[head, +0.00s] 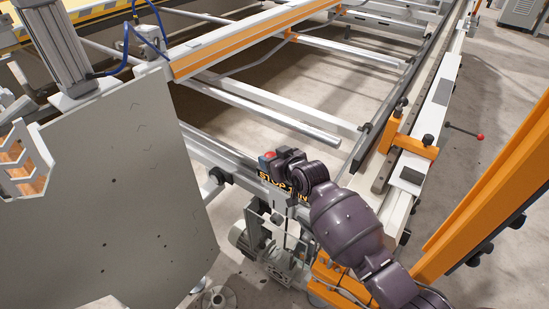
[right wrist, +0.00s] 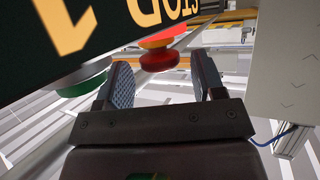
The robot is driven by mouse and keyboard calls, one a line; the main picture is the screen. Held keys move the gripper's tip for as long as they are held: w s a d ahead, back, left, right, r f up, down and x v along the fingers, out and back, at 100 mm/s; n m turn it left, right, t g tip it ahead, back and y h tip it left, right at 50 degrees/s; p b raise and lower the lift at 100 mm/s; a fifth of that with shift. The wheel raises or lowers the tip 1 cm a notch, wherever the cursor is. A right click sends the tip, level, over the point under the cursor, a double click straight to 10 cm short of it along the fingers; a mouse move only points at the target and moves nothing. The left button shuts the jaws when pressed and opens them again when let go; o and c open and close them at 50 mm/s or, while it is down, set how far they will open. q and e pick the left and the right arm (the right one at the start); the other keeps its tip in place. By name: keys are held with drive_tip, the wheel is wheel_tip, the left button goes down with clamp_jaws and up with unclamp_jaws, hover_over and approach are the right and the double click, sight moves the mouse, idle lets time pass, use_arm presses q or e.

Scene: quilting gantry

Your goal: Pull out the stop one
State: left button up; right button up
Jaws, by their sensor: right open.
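The stop one button is a red mushroom head (right wrist: 160,58) under a dark panel (right wrist: 110,22) lettered STOP 1, upside down in the right wrist view. In the head view the red button (head: 269,155) shows beside my right gripper (head: 280,159), above the yellow STOP 1 lettering (head: 272,181). In the right wrist view my right gripper (right wrist: 163,76) is open, with the red head lined up between its fingertips. I cannot tell whether the fingers touch it. My left gripper is in neither view.
A green button (right wrist: 82,83) sits left of the red one on the same panel. A large grey plate (head: 120,190) stands left of the panel in the head view. An orange post (head: 490,200) stands at the right. Rails and bars of the gantry lie beyond.

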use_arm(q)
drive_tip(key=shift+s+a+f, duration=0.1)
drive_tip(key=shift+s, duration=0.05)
use_arm(e)
drive_tip(key=c, duration=0.9)
drive_tip(key=shift+w+r+p, duration=0.15)
drive_tip(key=shift+r+p, duration=0.55)
drive_tip(key=shift+r, duration=0.3)
drive_tip(key=shift+c, duration=0.3)
drive_tip(key=shift+r, duration=0.2)
drive_tip(key=shift+f, duration=0.15)
drive_tip(key=o, duration=0.7)
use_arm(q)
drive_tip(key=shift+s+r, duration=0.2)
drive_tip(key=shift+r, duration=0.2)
use_arm(e)
drive_tip(key=shift+o, duration=1.3)
drive_tip(key=shift+f, duration=0.1)
